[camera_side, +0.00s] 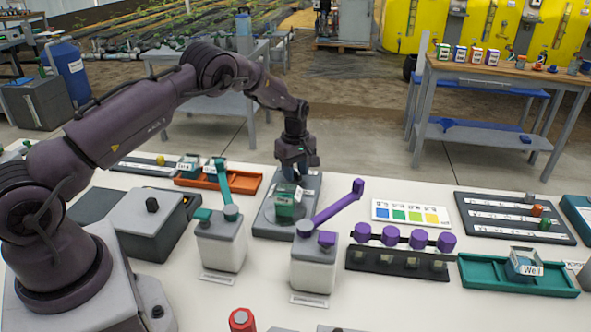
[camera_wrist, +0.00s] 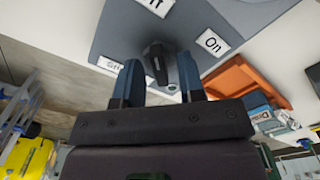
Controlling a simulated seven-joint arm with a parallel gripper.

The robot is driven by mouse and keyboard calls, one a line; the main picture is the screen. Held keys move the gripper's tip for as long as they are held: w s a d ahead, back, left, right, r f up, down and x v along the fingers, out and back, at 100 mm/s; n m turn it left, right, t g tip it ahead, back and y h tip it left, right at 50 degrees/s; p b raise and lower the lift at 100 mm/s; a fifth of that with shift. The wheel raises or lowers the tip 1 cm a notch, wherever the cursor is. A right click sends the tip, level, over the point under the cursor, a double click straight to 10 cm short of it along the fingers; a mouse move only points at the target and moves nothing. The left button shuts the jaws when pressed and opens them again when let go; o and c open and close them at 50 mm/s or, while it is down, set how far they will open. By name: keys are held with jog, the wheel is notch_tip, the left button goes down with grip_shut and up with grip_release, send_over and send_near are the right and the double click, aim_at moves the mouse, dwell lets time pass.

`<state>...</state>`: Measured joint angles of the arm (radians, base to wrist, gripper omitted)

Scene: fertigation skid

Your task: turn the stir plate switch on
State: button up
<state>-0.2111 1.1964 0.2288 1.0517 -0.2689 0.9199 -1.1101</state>
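The stir plate is a grey slab (camera_side: 266,228) near the middle of the bench, with a green-filled beaker (camera_side: 285,203) on it. In the wrist view, its grey top (camera_wrist: 115,30) carries a black switch knob (camera_wrist: 154,58). An "On" label (camera_wrist: 212,42) is right of the knob, a partly cut-off label ending in "f" (camera_wrist: 152,5) is above, and a partly hidden label (camera_wrist: 110,65) is at left. My gripper (camera_side: 299,172) points down at the plate's far end. In the wrist view, its two blue fingers stand apart on either side of the knob, with gaps visible.
A teal-levered bottle (camera_side: 222,240) and a purple-levered bottle (camera_side: 315,262) stand in front of the plate. An orange tray (camera_side: 245,184) lies to its left. A rack with purple caps (camera_side: 400,262) and a teal tray (camera_side: 485,275) are at right.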

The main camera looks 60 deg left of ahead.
grip_shut()
jog(key=shift+m, duration=0.3)
jog(key=m, duration=0.3)
jog(key=shift+m, duration=0.4)
jog(key=m, duration=0.9)
jog(key=shift+m, duration=2.3)
